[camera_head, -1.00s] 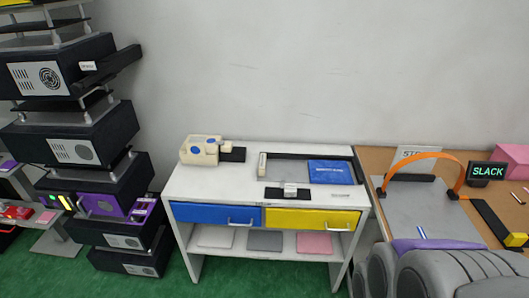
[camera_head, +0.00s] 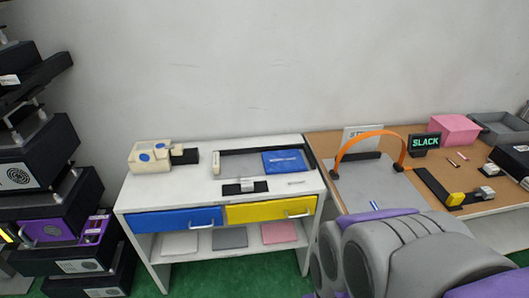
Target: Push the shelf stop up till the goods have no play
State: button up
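On the white table (camera_head: 135,192) a black frame with a pale left end (camera_head: 216,163) runs along the back and right side. A flat blue item (camera_head: 287,161) lies inside its right corner. In front of the frame is a black strip with a light block (camera_head: 246,185) at its middle. These may be the goods and the shelf stop, but I cannot tell for sure. Any play is too small to judge. My gripper is not in view; only my grey and purple arm links show at the lower right, apart from the white table.
On the brown table (camera_head: 327,144), an orange arch (camera_head: 366,134) spans a grey plate (camera_head: 352,190). A sign reading SLACK (camera_head: 424,143), a pink box (camera_head: 455,129) and a black bar with a yellow block (camera_head: 455,198) are there. Black stacked units (camera_head: 50,215) stand at left.

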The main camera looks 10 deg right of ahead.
aim_at(216, 158)
jog(key=i+j, duration=0.1)
jog(key=j, duration=0.25)
jog(key=i+j, duration=0.15)
jog(key=j, duration=0.15)
jog(key=i+j, duration=0.1)
jog(key=j, duration=0.25)
jog(key=i+j, duration=0.15)
jog(key=j, duration=0.15)
